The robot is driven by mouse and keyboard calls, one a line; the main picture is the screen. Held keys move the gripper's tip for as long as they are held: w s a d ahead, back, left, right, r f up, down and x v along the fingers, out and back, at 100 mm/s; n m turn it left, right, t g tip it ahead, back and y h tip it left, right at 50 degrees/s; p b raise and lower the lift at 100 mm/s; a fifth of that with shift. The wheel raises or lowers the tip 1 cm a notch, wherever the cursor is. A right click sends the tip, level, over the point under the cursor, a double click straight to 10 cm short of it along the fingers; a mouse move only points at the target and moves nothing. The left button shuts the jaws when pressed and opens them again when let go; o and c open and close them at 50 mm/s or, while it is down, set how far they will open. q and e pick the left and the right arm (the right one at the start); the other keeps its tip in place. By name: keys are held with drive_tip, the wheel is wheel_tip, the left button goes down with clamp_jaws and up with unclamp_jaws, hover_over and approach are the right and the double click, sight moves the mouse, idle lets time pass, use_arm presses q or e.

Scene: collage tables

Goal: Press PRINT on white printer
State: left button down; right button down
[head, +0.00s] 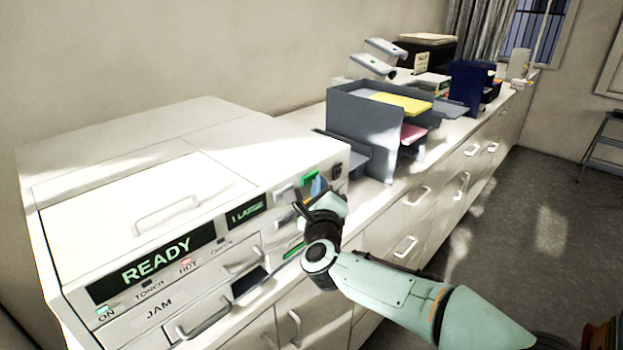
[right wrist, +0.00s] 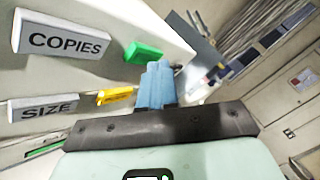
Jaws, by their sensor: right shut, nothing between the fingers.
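The white printer (head: 120,205) stands on the counter at the left of the head view, with READY lit on its front display (head: 155,262). At its right front end is a green button (head: 309,178), also in the right wrist view (right wrist: 143,53); I read no PRINT lettering. The wrist view also shows a COPIES key (right wrist: 62,38), a SIZE key (right wrist: 48,107) and a yellow button (right wrist: 115,96). My right gripper (head: 318,186) is shut and empty. Its blue fingertips (right wrist: 157,75) are close to the green button; I cannot tell whether they touch. My left gripper is out of view.
A smaller display (head: 246,210) reads 1 LARGE. A black part (head: 337,170) sits at the printer's right end. Beyond are a grey paper tray stack (head: 362,120) and a dark blue holder (head: 468,88). Drawers with handles line the counter front; the floor (head: 540,215) at right is largely clear.

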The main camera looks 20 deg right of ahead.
drive_tip(key=shift+w+a, duration=0.2)
drive_tip(key=shift+w, duration=0.2)
idle(0.3)
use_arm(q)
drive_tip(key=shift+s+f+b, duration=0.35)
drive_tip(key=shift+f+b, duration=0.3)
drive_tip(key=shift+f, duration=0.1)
use_arm(e)
drive_tip(key=shift+s+d, duration=0.35)
drive_tip(key=shift+s, duration=0.5)
